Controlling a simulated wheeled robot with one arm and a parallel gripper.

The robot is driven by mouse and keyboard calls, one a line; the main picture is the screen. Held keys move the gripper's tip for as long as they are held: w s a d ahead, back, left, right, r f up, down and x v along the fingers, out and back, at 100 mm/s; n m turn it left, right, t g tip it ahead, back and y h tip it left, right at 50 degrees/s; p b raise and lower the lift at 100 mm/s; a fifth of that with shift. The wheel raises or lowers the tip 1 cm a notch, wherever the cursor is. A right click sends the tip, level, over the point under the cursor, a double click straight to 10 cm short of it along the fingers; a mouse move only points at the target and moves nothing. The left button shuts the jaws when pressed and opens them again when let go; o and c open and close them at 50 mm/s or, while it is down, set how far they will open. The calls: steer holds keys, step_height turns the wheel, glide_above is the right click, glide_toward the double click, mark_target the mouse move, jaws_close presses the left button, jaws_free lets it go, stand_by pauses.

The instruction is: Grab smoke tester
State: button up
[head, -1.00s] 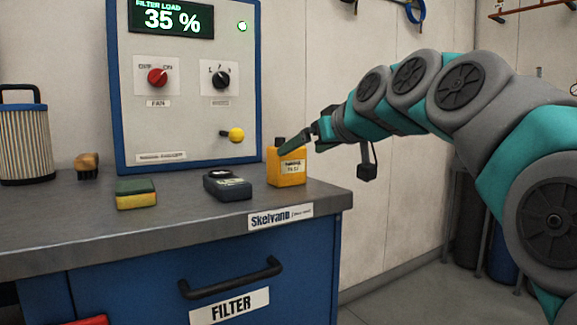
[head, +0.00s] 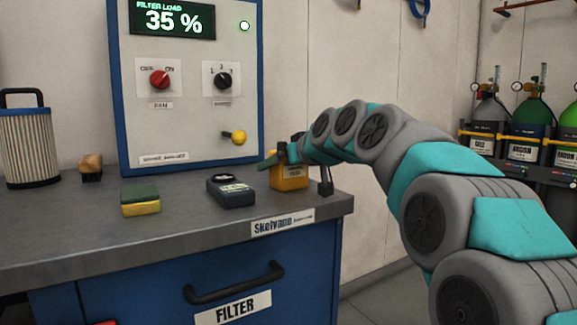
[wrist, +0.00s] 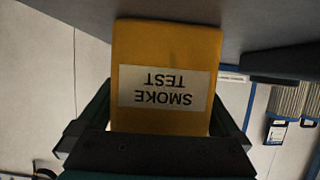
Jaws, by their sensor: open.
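The smoke tester (head: 288,180) is a yellow-orange container standing upright near the right end of the grey bench. In the wrist view, its label reads "SMOKE TEST" upside down on the yellow body (wrist: 165,55). My gripper (head: 281,154) is at the tester's upper part in the head view, partly covering it. In the wrist view my open gripper (wrist: 158,126) has one green finger on each side of the tester's near end. I cannot tell whether either finger touches it. The tester's top is hidden.
A dark handheld meter (head: 231,191) lies just left of the tester, with a green-yellow sponge (head: 140,200), a brush (head: 91,167) and a pleated filter (head: 30,147) farther left. The control panel (head: 190,90) stands behind. The bench (head: 190,226) ends just right of the tester.

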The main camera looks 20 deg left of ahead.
jaws_close()
stand_by(0.8)
